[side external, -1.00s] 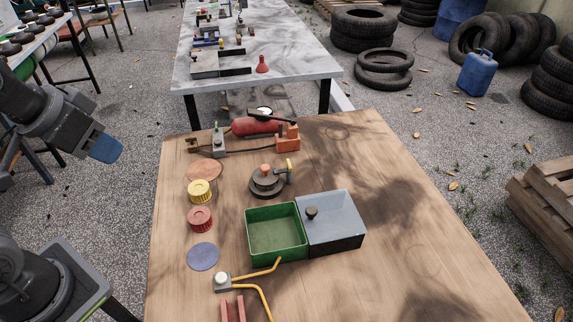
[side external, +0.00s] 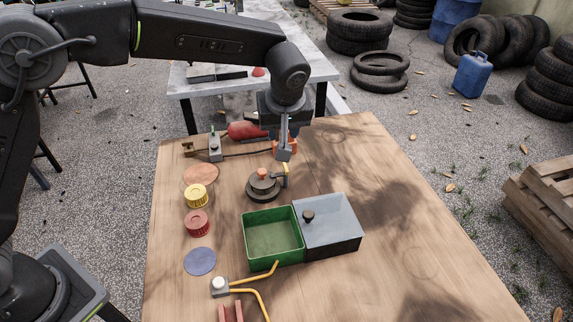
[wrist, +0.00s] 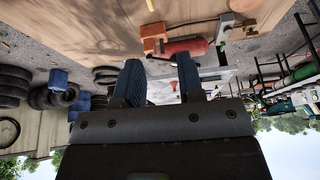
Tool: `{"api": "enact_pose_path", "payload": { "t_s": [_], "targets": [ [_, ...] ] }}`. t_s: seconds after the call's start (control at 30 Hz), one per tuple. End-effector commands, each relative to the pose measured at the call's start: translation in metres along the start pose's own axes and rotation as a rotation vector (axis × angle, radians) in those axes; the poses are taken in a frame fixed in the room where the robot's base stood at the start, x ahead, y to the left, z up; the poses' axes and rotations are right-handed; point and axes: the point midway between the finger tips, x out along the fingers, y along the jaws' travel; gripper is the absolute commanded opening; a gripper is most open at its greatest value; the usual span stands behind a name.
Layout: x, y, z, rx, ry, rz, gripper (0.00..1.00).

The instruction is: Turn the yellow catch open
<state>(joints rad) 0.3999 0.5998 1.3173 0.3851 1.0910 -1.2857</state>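A small yellow catch (side external: 286,167) sits beside the round grey pot (side external: 263,188) with an orange knob, on the wooden table. My gripper (side external: 284,156) points down just above and behind the catch and partly hides it in the side view. In the wrist view, a small yellow piece that looks like the catch (wrist: 150,5) shows at the top edge. The blue fingers of my gripper (wrist: 158,62) are spread apart there, with nothing held between them. I cannot tell whether a finger touches the catch.
An orange block (wrist: 154,38) and a red tank (wrist: 183,47) lie close behind my gripper. A green bin (side external: 248,247) and a grey lidded box (side external: 340,222) stand in front of the pot. Yellow (side external: 196,196) and red (side external: 196,223) caps are at left. The table's right side is clear.

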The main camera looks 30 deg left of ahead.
Motion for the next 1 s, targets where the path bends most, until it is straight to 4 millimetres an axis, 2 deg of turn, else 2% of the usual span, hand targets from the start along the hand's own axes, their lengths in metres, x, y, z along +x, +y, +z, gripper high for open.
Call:
{"api": "enact_pose_path", "payload": {
  "t_s": [0.03, 0.1, 0.2, 0.37, 0.8, 1.0],
  "targets": [
    [0.01, 0.009, 0.005, -0.014, 0.006, -0.008, 0.35],
    [0.017, 0.017, 0.009, -0.035, 0.011, -0.015, 0.35],
    [0.024, 0.021, 0.011, -0.051, 0.016, -0.02, 0.35],
    [0.038, 0.021, 0.011, -0.054, 0.017, -0.023, 0.35],
    [0.125, 0.019, 0.009, -0.053, 0.015, -0.022, 0.35],
    [0.151, 0.019, 0.009, -0.052, 0.015, -0.021, 0.35]
  ]
}}
